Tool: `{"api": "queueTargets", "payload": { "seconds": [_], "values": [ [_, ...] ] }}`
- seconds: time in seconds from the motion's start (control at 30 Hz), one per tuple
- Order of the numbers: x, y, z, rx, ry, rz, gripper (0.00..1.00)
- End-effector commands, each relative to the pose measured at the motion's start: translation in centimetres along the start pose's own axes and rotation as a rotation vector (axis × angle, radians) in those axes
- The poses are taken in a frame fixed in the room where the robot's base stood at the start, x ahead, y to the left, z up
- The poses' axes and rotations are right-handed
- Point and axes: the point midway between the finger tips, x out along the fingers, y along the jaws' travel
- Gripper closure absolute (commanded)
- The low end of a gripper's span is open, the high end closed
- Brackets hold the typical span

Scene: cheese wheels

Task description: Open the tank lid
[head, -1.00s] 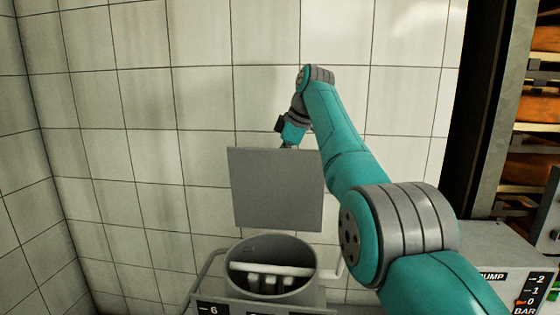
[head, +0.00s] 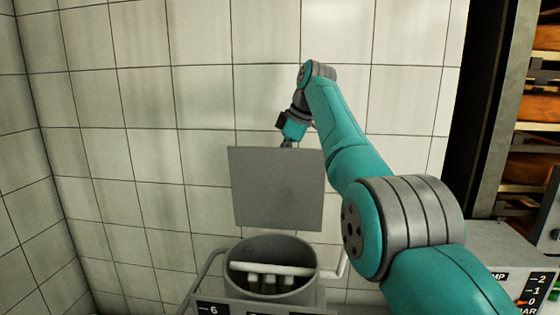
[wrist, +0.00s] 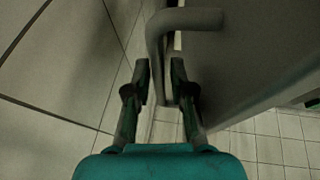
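The square grey tank lid (head: 277,190) stands raised, nearly upright, above and behind the round grey tank (head: 243,255) in the head view. The tank mouth is uncovered and shows a pale bar with short prongs inside. My gripper (head: 288,143) is behind the lid's top edge, its fingers mostly hidden there. The lid's flat face (wrist: 255,55) lies to the right of the fingers.
A tiled wall (head: 130,110) stands close behind the lid and my gripper. A rail (head: 205,270) runs beside the tank. At the right are a rack (head: 525,140) with orange cheese wheels and a box with a pump gauge (head: 535,290).

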Motion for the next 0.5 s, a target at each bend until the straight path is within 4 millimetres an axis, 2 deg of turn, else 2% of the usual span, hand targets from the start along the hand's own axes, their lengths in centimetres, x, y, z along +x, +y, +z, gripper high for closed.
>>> {"api": "queueTargets", "payload": {
  "seconds": [0.27,0.5],
  "values": [
    [-4.8,0.0,0.0,0.001,0.001,0.003,0.78],
    [-6.3,0.0,0.0,0.0,0.0,0.001,0.78]
  ]
}}
